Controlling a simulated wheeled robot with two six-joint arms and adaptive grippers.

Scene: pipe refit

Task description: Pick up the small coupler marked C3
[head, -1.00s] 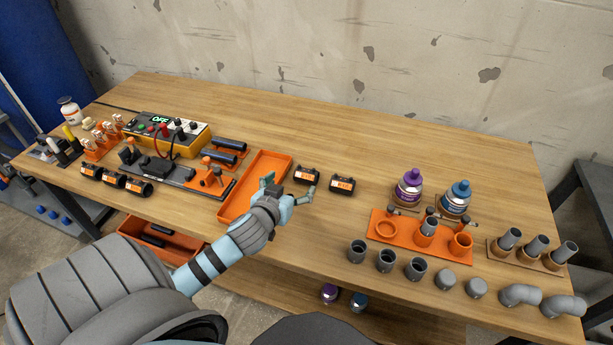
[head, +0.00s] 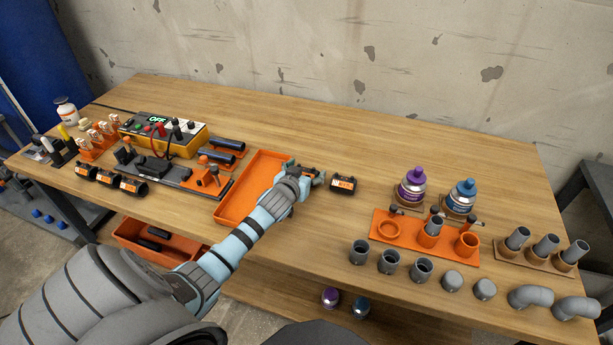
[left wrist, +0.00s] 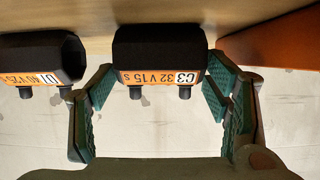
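My right gripper is not in view.
An orange tray (head: 232,205) lies just left of my left gripper. Purple (head: 411,187) and blue (head: 460,197) bottles and an orange holder (head: 402,246) stand to the right. More couplers (head: 132,187) lie at the left. The table behind is clear.

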